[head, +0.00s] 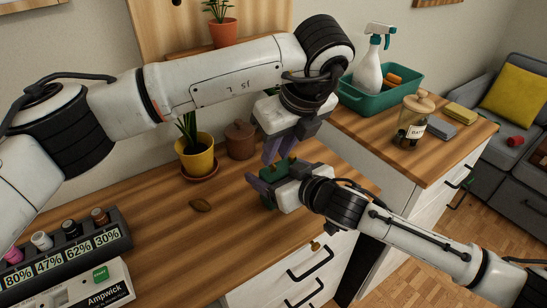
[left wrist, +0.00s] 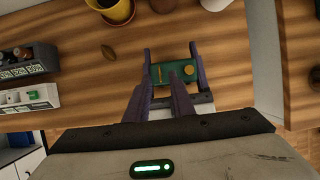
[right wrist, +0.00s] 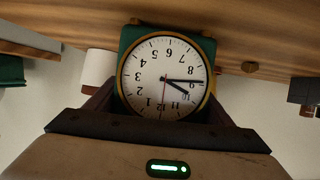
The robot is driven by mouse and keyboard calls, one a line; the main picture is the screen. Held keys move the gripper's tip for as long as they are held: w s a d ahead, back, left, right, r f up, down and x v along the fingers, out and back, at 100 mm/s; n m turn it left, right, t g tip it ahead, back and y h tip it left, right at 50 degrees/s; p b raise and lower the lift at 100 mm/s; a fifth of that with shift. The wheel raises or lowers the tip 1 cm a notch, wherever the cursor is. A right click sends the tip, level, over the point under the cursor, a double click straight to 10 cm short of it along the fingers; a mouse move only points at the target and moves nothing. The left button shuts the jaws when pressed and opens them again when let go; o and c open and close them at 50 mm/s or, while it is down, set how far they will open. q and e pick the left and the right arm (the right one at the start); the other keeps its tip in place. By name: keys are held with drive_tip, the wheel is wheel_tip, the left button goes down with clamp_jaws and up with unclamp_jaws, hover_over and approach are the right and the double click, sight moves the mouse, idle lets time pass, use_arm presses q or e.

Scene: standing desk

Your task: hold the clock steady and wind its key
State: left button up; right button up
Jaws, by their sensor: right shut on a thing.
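The clock (head: 268,201) is a small green box on the desk; the right wrist view shows its white dial with a brass rim (right wrist: 163,80), upside down. My right gripper (head: 268,184) is shut on the clock, one finger on each side. From above, in the left wrist view, the clock's top (left wrist: 173,75) bears a thin upright brass piece (left wrist: 158,73) and a round brass knob (left wrist: 189,70); I cannot tell which is the key. My left gripper (head: 277,152) points down just above the clock, fingers apart and empty.
A yellow plant pot (head: 197,158), a brown lidded jar (head: 240,140) and a flat brown object (head: 201,205) are on the desk. A dark rack (head: 75,245) with percentage labels stands at left. A gap separates the desk from the right counter with a green bin (head: 375,101).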

sight(273, 164)
use_arm(q)
drive_tip(key=shift+x, duration=1.85)
clamp_jaws()
